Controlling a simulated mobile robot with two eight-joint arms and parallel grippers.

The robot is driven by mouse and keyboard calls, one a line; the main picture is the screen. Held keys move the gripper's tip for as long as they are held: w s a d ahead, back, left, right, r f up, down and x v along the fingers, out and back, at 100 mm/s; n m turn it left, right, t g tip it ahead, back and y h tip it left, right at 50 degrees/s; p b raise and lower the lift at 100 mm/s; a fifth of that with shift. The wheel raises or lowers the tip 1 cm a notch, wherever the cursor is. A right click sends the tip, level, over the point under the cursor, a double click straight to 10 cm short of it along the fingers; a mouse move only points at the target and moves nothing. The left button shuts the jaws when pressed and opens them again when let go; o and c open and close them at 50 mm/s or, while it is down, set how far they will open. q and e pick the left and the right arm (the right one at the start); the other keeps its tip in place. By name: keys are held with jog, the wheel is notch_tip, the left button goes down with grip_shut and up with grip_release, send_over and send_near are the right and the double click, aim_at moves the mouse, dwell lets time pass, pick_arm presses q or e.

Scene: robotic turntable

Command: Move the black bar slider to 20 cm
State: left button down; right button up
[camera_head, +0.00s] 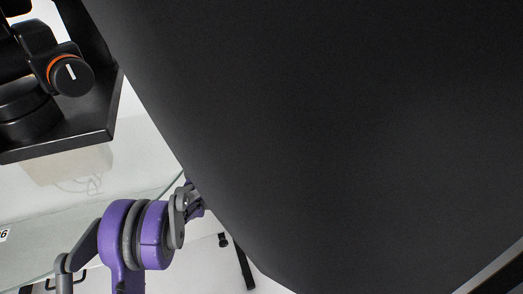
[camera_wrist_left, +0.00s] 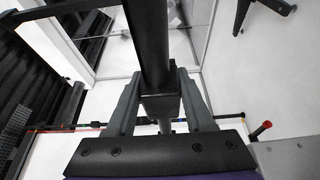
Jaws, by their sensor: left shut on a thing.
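A black bar (camera_wrist_left: 150,40) runs down the middle of the left wrist view to a blocky end between the fingers. My left gripper (camera_wrist_left: 160,88) has its two grey fingers on either side of this bar and is shut on it. In the head view my left gripper (camera_head: 193,198) is at the end of the purple arm, beside the edge of a large dark surface that partly hides it. The bar cannot be made out in the head view, and no scale or 20 cm mark is readable. My right gripper is in neither view.
The large dark surface (camera_head: 340,130) fills most of the head view. A black device with an orange-ringed knob (camera_head: 70,75) stands at upper left on a black base (camera_head: 60,138). In the left wrist view, a ridged black structure (camera_wrist_left: 32,88) stands at left.

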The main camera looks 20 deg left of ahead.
pick_arm(q)
jog(key=shift+w, duration=0.1)
jog(key=shift+c, duration=1.4)
grip_release()
jog(key=shift+a, duration=0.1)
jog(key=shift+a, duration=0.1)
jog(key=v, duration=1)
jog(key=shift+s, duration=0.35)
jog(key=shift+a, duration=0.1)
